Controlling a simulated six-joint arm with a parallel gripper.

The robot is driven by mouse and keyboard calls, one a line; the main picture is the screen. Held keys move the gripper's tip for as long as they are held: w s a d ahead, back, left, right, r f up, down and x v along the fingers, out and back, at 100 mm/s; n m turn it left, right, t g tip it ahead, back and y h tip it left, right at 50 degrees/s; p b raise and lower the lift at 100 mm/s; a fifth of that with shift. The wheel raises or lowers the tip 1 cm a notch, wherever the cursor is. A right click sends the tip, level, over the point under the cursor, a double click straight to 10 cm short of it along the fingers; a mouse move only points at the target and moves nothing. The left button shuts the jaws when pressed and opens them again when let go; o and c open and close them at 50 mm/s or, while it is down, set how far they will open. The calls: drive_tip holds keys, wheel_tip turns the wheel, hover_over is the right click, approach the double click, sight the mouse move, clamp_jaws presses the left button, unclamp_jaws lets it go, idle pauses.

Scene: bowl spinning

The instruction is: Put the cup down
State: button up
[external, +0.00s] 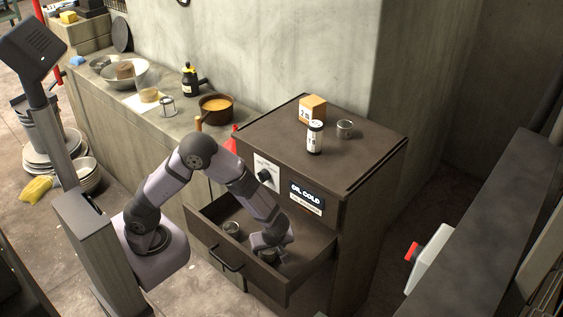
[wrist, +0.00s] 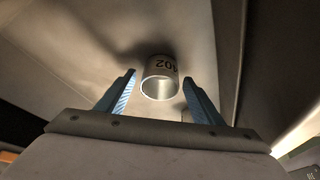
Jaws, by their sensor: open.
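A small grey metal cup (wrist: 160,66) with dark markings, partly readable as "02", is in the wrist view, ahead of and between the two blue fingers. My gripper (wrist: 158,79) is open, with a gap on each side of the cup, so it is not gripped. In the external view my gripper (external: 272,246) reaches down into the open drawer (external: 318,241), near its front right. The cup (external: 268,256) is partly hidden under it there. A second small metal cup (external: 232,229) stands in the drawer to the left.
The drawer's front wall and handle (external: 226,259) stand close to my arm. A counter with a pot (external: 216,109) lies behind left.

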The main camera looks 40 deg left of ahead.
drive_tip(key=b+v, duration=0.1)
drive_tip(key=v, duration=1.1)
drive_tip(key=shift+r, duration=0.1)
drive_tip(key=s+a+r+m+h+p, duration=0.1)
drive_tip(key=a+r+m+p, duration=0.1)
drive_tip(key=a, duration=0.6)
drive_tip(key=s+a+r+m+g+h+p, duration=0.1)
drive_tip(key=s+a+r+m+p, duration=0.1)
drive_tip(key=a+m+p, duration=0.2)
drive_tip(key=s+a+r+m+g+h+p, duration=0.1)
drive_tip(key=a+m, duration=0.5)
drive_tip(key=a, duration=0.6)
drive_tip(key=shift+s+r+h+p, duration=0.45)
drive_tip(key=shift+s+h+p, duration=0.15)
drive_tip(key=shift+p, duration=0.45)
drive_tip(key=shift+a, duration=0.15)
